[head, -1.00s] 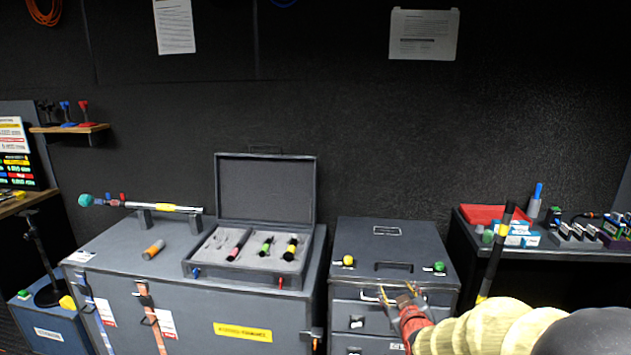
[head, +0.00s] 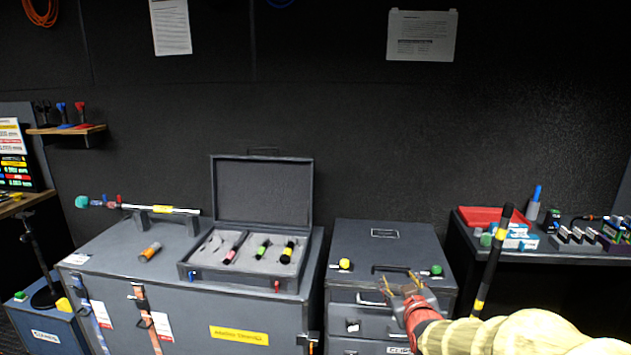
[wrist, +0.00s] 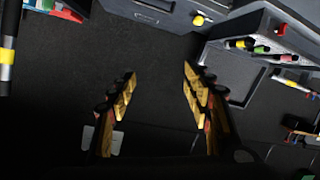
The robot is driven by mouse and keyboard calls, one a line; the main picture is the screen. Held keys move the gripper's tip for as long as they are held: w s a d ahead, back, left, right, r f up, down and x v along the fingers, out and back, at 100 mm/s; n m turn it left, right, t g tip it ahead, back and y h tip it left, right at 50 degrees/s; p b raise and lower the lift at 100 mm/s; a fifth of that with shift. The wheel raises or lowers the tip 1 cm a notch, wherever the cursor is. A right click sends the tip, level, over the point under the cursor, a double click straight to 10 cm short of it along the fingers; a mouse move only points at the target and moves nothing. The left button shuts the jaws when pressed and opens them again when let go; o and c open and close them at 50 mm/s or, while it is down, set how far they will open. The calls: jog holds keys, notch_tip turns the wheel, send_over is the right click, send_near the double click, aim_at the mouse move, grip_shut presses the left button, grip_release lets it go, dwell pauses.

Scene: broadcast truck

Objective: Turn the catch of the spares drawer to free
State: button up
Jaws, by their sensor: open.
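The grey drawer cabinet (head: 345,285) stands right of the big case, with stacked drawers in its front. A small pale catch (head: 353,325) shows at the left of an upper drawer front. I cannot read which drawer is the spares drawer, and my arm hides the right part of the fronts. My gripper (head: 402,284) is open and empty, at the cabinet's upper front edge in the head view. In the wrist view my open gripper (wrist: 157,82) has bare dark surface between its fingers. Part of the cabinet (wrist: 172,12) shows beyond the fingertips, apart from them.
A yellow knob (head: 345,264) and a green knob (head: 436,270) sit on the cabinet top. The grey case (head: 225,315) with an open tool box (head: 260,187) stands left. A black and yellow pole (head: 493,255) stands close to my arm. A cluttered bench (head: 575,258) is at right.

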jog(key=s+a+f+m+g, duration=0.1)
jog(key=s+f+g, duration=0.35)
jog(key=s, duration=0.25)
jog(key=s+f+m+g, duration=0.1)
jog(key=s+f+g, duration=0.2)
jog(key=s+f, duration=0.35)
jog(key=s+a+r+m+g+p, duration=0.1)
jog(key=s+r+g, duration=0.15)
jog(key=s, duration=0.75)
jog(key=s+r+g+p, duration=0.1)
jog(key=s+r, duration=0.3)
jog(key=s, duration=0.6)
jog(key=s+r+t+p, duration=0.1)
jog(key=s+r, duration=0.4)
jog(key=r, duration=0.2)
jog(key=shift+s+a+r+t+y, duration=0.25)
jog(key=shift+a+r+t+y, duration=0.1)
jog(key=shift+a+t+y, duration=0.1)
